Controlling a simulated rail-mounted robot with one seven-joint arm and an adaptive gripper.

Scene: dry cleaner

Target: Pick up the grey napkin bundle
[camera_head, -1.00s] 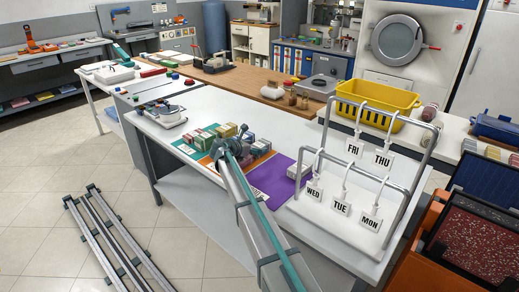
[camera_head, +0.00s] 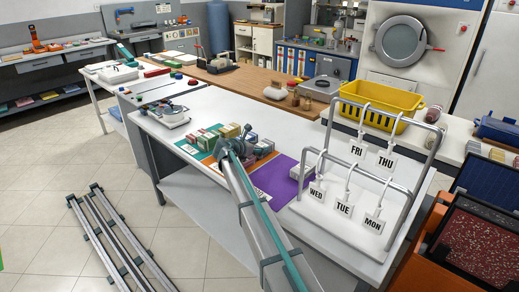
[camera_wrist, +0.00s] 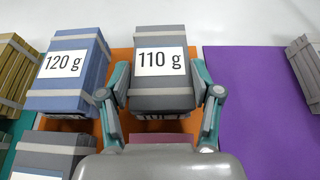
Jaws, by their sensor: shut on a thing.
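The grey napkin bundle (camera_wrist: 163,97), labelled 110 g and tied with pale bands, is in the upper middle of the wrist view. My gripper (camera_wrist: 161,78) has one teal-and-grey finger on each side of it and is shut on it. The bundle is over the orange mat (camera_wrist: 125,56); I cannot tell whether it still touches it. In the head view my gripper (camera_head: 229,149) is among the bundles on the table, and my arm hides much of the grip.
A blue 120 g bundle (camera_wrist: 68,80) stands close to the left, with another grey-blue bundle (camera_wrist: 50,157) nearer. A purple mat (camera_wrist: 250,95) to the right is mostly bare. A white rack with day tags (camera_head: 330,226) stands right of my arm in the head view.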

